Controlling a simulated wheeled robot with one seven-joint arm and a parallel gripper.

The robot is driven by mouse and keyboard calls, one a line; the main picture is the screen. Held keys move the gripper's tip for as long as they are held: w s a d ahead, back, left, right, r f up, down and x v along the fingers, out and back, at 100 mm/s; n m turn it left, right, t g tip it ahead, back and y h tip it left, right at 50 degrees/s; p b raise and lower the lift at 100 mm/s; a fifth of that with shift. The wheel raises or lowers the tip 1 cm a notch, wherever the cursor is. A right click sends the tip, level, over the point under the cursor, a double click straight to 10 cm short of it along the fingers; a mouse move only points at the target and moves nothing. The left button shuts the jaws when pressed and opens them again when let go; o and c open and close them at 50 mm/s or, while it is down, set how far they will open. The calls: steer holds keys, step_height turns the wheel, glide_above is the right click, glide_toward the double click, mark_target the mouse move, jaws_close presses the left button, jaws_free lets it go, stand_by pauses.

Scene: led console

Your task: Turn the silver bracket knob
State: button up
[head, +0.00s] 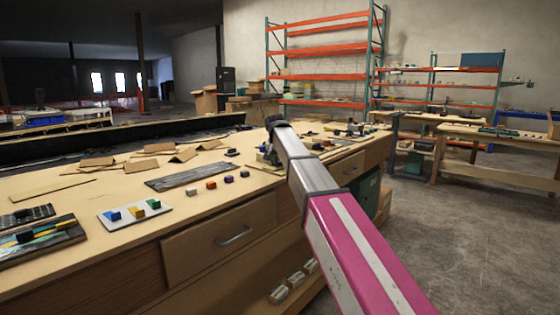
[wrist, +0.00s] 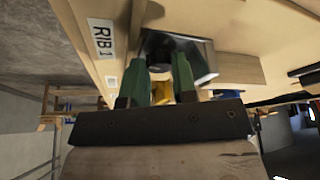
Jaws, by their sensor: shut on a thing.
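In the wrist view, my gripper (wrist: 160,76) has its two green fingers on either side of a dark round knob (wrist: 160,70). The fingers are closed on it. A shiny silver bracket (wrist: 205,62) stands around the knob, fixed to the wooden surface. A yellow piece (wrist: 163,93) shows between the fingers, and I cannot tell what it belongs to. In the head view, my arm reaches over the far part of the bench, and its end mostly hides my gripper (head: 268,152) and the knob.
The wooden bench (head: 120,185) holds cardboard pieces, a grey plate (head: 188,176), small coloured blocks and a white board (head: 135,215) with coloured blocks. A label reading RIB 1 (wrist: 102,37) is near the bracket. Open floor (head: 450,240) lies to the right.

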steer(key=m+h, duration=0.1)
steer(key=m, duration=0.1)
steer(key=m+h, duration=0.1)
steer(key=m, duration=0.2)
steer(key=shift+w+a+r+m+g, duration=0.15)
steer(key=shift+m+g, duration=0.15)
steer(key=shift+g, duration=0.1)
stand_by(0.3)
steer(key=o, duration=0.7)
steer(key=v, duration=1)
steer(key=shift+a+r, duration=0.15)
steer(key=shift+r, duration=0.2)
